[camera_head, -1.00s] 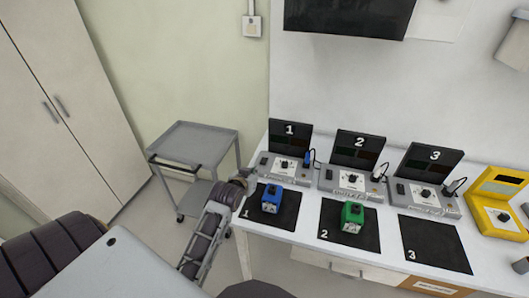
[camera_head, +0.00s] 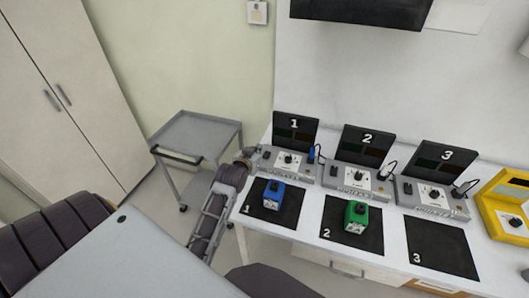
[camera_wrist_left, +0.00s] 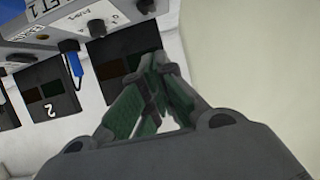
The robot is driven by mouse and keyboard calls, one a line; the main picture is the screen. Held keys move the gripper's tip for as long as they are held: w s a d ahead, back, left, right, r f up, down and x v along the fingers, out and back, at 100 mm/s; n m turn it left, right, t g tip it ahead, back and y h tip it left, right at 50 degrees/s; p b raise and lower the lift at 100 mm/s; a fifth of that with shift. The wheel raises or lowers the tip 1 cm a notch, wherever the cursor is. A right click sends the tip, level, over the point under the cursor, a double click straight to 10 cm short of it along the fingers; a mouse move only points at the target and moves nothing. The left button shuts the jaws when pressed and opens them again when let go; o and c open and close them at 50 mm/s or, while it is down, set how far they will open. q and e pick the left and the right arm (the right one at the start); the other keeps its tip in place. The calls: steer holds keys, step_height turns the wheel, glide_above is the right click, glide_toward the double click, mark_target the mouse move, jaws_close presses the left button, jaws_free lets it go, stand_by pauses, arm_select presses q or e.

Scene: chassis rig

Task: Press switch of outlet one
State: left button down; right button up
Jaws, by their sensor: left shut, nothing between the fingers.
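Outlet one (camera_head: 286,162) is a grey box with a white dial plate and a black panel (camera_head: 296,131) marked 1 behind it. Its small dark switch (camera_head: 268,155) is at the box's left end. My left gripper (camera_head: 248,157) is at the left end of outlet one, close to the switch; I cannot tell if it touches. In the left wrist view its green-padded fingers (camera_wrist_left: 150,95) are together with nothing held, and outlet one (camera_wrist_left: 99,15) shows at the top, upside down. The switch is not clear there. My right gripper is not in view.
Outlet two (camera_head: 352,178) and outlet three (camera_head: 430,197) stand to the right on the white table. A blue device (camera_head: 274,194) and a green device (camera_head: 355,216) lie on black mats. A yellow device (camera_head: 510,205) is far right. A grey cart (camera_head: 205,133) stands left.

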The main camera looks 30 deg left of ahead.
arm_select(q)
steer(key=shift+w, duration=1)
steer(key=p, duration=0.1)
glide_above(265, 156)
steer(key=f, duration=0.3)
steer(key=shift+s+d+f, duration=0.1)
steer(key=shift+s+f, duration=0.1)
steer(key=shift+s, duration=0.1)
steer(key=shift+w+f, duration=0.15)
steer(key=shift+f, duration=0.2)
steer(key=shift+s+f+p, duration=0.15)
steer(key=shift+f, duration=0.75)
steer(key=shift+s+f+p, duration=0.1)
steer(key=shift+f+p, duration=0.05)
steer(key=shift+f, duration=0.75)
steer(key=shift+s+d+f+t+b, duration=0.1)
steer(key=shift+s+f+t+b, duration=0.1)
steer(key=shift+f+t+b, duration=0.55)
steer(key=shift+r+g+y, duration=0.25)
steer(key=shift+r+y, duration=0.05)
steer(key=shift+r, duration=0.15)
